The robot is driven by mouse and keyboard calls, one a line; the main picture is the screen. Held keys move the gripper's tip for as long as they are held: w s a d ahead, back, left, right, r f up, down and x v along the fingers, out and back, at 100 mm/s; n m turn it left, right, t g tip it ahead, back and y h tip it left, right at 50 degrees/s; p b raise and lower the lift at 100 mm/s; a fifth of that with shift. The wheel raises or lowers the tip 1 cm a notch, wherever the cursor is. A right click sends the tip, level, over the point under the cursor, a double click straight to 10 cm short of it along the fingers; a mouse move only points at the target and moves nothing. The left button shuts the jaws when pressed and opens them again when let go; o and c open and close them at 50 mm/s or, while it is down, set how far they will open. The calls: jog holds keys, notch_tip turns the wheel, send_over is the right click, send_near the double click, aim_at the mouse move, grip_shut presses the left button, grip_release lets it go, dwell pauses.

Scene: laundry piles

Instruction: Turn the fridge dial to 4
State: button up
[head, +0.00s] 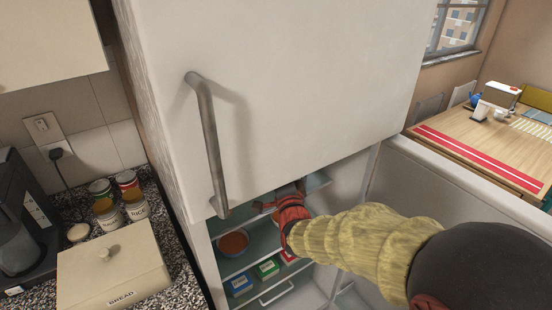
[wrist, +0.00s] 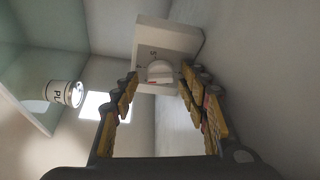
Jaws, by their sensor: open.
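The fridge dial (wrist: 160,72) is a pale round knob with a raised grip on a white box-like housing (wrist: 165,38), in the wrist view. A small red mark shows at the knob's lower edge. A faint numeral sits beside the knob, too small to read surely. My gripper (wrist: 160,76) is open, its two yellow-and-dark fingers on either side of the dial in the picture. Whether they touch it I cannot tell. In the head view my gripper (head: 290,212) is inside the open lower fridge compartment, near the upper shelf; the dial cannot be made out there.
The upper door (head: 280,90) with its metal handle (head: 208,145) is closed above my arm. The open lower door (head: 450,190) stands at right. A labelled can (wrist: 62,93) is left in the wrist view.

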jog(key=shift+s, duration=0.15)
jog(key=v, duration=0.7)
jog(key=shift+s, duration=0.4)
jog(key=shift+d+f, duration=0.1)
jog(key=shift+d, duration=0.05)
jog(key=shift+c, duration=0.5)
